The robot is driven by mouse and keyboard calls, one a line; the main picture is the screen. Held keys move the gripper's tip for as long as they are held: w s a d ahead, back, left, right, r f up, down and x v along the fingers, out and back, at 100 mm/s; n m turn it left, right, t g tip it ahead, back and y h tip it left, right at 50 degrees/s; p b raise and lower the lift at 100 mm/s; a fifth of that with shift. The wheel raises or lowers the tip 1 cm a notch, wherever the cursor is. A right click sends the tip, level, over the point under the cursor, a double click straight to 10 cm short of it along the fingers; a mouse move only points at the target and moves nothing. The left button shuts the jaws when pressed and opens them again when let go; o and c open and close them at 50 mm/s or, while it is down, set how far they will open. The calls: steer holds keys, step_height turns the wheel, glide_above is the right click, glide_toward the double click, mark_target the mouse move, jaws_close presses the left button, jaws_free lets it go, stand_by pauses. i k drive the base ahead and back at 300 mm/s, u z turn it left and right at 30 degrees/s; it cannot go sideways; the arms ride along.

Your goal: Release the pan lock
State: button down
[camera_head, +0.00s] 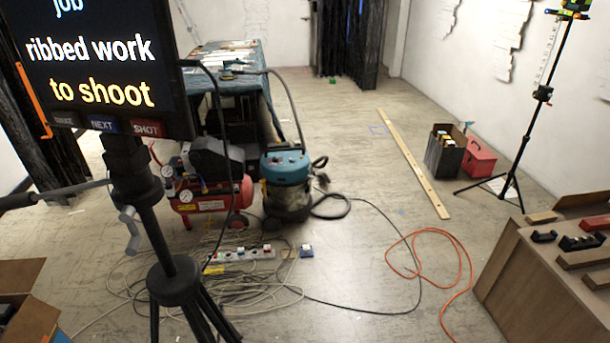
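A black tripod (174,285) stands close at the left and carries a large dark screen (100,105) reading "job", "ribbed work" and "to shoot". The screen's lower edge has buttons, including a blue "NEXT" and a red "SHOT". Below the screen is the dark tripod head (128,160). A pan handle (60,192) with a black grip reaches left from it. A grey lever or crank (131,230) hangs at the left of the column. I cannot tell which part is the pan lock. My gripper is not in view.
A red compressor (212,200) and a teal vacuum (287,185) stand behind the tripod. Tangled cables (240,290) and an orange cable (455,265) lie on the floor.

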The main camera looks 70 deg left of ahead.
mark_target(126, 216)
steer(key=z, duration=0.1)
steer(key=k, duration=2.8)
steer(key=u, duration=1.6)
steer(key=i, duration=1)
